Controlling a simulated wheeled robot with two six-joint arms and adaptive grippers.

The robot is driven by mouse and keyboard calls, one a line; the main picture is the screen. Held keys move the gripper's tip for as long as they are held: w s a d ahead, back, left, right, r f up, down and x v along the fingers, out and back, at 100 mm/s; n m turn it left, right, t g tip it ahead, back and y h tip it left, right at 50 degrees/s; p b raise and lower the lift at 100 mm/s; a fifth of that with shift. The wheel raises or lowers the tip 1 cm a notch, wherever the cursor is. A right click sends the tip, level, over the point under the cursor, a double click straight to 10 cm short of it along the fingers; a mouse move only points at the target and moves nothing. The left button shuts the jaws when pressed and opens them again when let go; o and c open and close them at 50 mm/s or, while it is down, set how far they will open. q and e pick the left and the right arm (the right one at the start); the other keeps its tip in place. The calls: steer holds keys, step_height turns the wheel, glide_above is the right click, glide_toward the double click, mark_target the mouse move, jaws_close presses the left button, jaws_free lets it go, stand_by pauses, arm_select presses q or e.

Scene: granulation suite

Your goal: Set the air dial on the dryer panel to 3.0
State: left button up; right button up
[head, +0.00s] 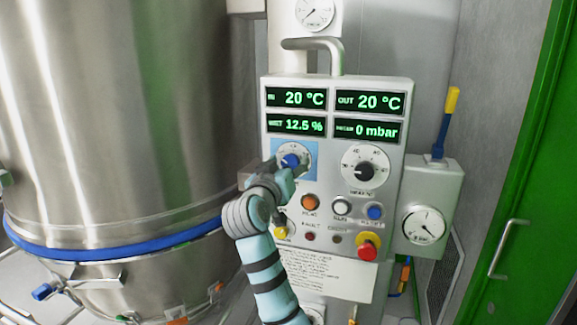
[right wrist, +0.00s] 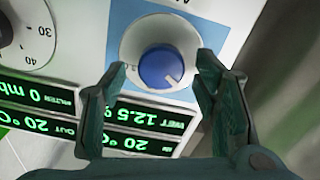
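The dryer panel (head: 328,213) is a light grey box. On its left side, on a blue square, sits a white dial with a blue knob (head: 291,160); my right gripper covers part of it, and its label is not readable. In the right wrist view the blue knob (right wrist: 160,67) has a pale pointer mark towards its lower right. My right gripper (head: 284,171) is in front of this dial; in the right wrist view its two fingers (right wrist: 165,78) are apart on either side of the knob, with gaps visible. My left gripper is not in view.
A second dial with a black knob (head: 365,171) is to the right. Buttons and a red emergency stop (head: 368,247) on yellow lie below. Green readouts (head: 297,97) are above. A steel vessel (head: 120,110) stands left, a gauge box (head: 428,215) and green door (head: 530,190) right.

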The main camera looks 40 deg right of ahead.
steer(key=shift+w, duration=0.1)
steer(key=c, duration=1)
steer(key=shift+f, duration=0.1)
